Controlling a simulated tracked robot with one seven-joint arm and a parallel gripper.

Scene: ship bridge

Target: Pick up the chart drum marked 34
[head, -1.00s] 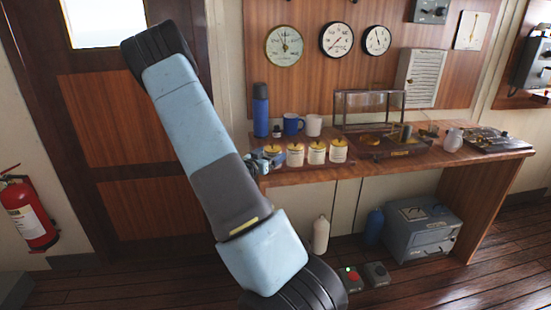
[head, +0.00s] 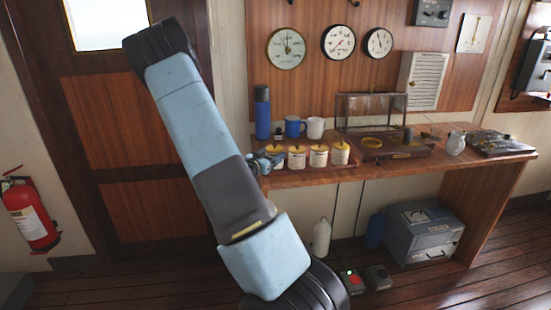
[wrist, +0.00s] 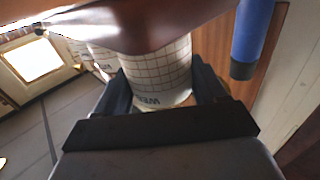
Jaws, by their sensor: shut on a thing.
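Several white chart drums with yellow tops stand in a row on the wooden counter (head: 390,171). The leftmost drum (head: 274,149) is partly hidden by my gripper (head: 263,162). Three more, a second (head: 297,159), a third (head: 318,157) and a fourth (head: 340,154), stand to its right. Their numbers are too small to read. In the wrist view a white drum with a grid and dark lettering (wrist: 160,75) sits between the dark fingers of my gripper (wrist: 165,92), which is shut on it. No number shows there.
A blue flask (head: 262,112), a blue mug (head: 295,126) and a white mug (head: 315,128) stand behind the drums. A glass-lidded case (head: 372,112) is to the right. A white jug (head: 455,143) stands farther along. A grey box (head: 425,235) is on the floor below.

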